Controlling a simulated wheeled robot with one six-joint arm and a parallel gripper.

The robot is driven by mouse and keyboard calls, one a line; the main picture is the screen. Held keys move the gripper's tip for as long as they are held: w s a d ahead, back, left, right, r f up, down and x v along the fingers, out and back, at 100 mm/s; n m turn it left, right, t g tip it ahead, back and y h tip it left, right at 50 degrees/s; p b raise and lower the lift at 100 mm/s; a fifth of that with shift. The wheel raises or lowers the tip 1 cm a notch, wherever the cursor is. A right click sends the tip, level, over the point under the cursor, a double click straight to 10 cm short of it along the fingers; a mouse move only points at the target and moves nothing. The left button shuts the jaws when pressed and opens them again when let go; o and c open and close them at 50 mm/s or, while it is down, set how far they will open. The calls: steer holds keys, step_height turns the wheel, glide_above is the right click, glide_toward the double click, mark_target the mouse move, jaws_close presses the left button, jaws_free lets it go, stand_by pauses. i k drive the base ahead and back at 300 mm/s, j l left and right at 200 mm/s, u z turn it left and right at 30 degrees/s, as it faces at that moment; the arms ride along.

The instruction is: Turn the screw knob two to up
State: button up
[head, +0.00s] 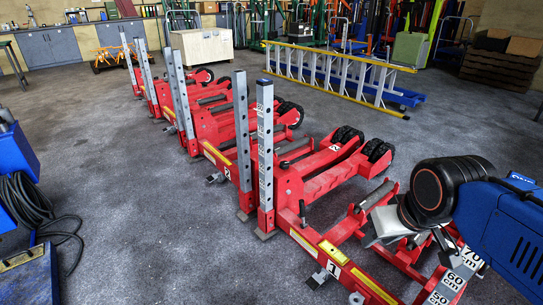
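Red trolley jacks with upright grey perforated posts stand in a row from the centre to the back left. The nearest red jack (318,188) has two tall posts at its left end, one of them a grey post (265,150). At the right, my arm's black, orange-ringed joint hides part of the jack. My gripper's fingers cannot be made out clearly.
A wooden crate (203,47) and an orange trolley (112,57) stand at the back. Black cable (30,205) hangs at the left edge. Dark floor (150,220) is free at the front left.

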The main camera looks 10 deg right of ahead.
mark_target(284, 165)
steer(key=i+j+z, duration=0.15)
steer(key=i+j, duration=0.25)
steer(key=i+j+z, duration=0.25)
steer(key=z, duration=0.15)
steer(key=i+j+z, duration=0.15)
steer(key=j+z, duration=0.2)
steer(key=i+j+z, duration=0.1)
steer(key=j+z, duration=0.3)
steer(key=j, duration=0.1)
